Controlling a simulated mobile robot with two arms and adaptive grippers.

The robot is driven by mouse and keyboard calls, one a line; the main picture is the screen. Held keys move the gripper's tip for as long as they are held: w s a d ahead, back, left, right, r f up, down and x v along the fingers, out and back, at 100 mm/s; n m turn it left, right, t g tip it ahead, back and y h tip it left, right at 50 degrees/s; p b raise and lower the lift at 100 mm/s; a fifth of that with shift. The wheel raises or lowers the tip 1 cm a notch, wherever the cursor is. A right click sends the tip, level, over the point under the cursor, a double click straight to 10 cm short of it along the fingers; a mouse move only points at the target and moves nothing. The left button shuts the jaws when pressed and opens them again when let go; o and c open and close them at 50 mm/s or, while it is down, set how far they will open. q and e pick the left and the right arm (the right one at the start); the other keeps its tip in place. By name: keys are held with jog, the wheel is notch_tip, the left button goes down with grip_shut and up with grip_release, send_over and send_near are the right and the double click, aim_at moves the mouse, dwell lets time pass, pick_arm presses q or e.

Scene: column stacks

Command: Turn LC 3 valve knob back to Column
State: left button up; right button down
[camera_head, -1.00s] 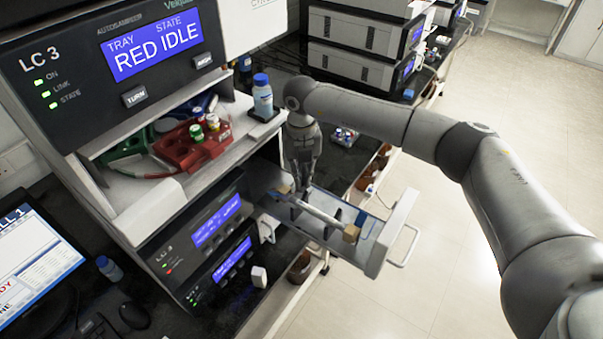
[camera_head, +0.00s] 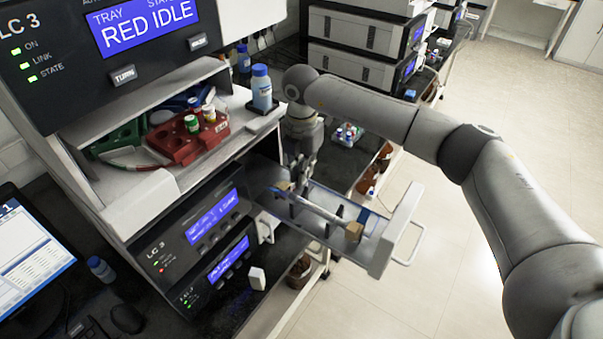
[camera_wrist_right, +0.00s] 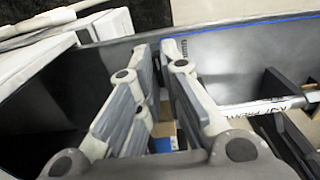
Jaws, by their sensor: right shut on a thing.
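The LC 3 stack (camera_head: 165,250) stands at the left, with blue screens on its modules. An open grey drawer (camera_head: 383,262) juts out to the right of it, holding a long white column (camera_head: 325,209) with tan end blocks. My right gripper (camera_head: 292,186) reaches down into the drawer's inner end, near the column's far end; it also shows in the right wrist view (camera_wrist_right: 158,48). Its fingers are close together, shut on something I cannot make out. I cannot single out the valve knob. A small white piece (camera_head: 257,278) shows by the lower module. My left gripper is out of view.
A red tray (camera_head: 180,147) with small vials sits on the shelf above, beside a blue-capped bottle (camera_head: 262,88). A monitor (camera_head: 28,245) stands at the lower left. Clear floor (camera_head: 500,110) lies at the right.

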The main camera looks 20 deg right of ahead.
jog(key=m+b, duration=0.1)
jog(key=m, duration=0.3)
jog(key=shift+m, duration=0.4)
jog(key=shift+m+b, duration=0.7)
jog(key=shift+m, duration=1.5)
jog(key=shift+r, duration=0.1)
jog(key=c, duration=1.6)
grip_release()
notch_tip(320, 180, up, 12)
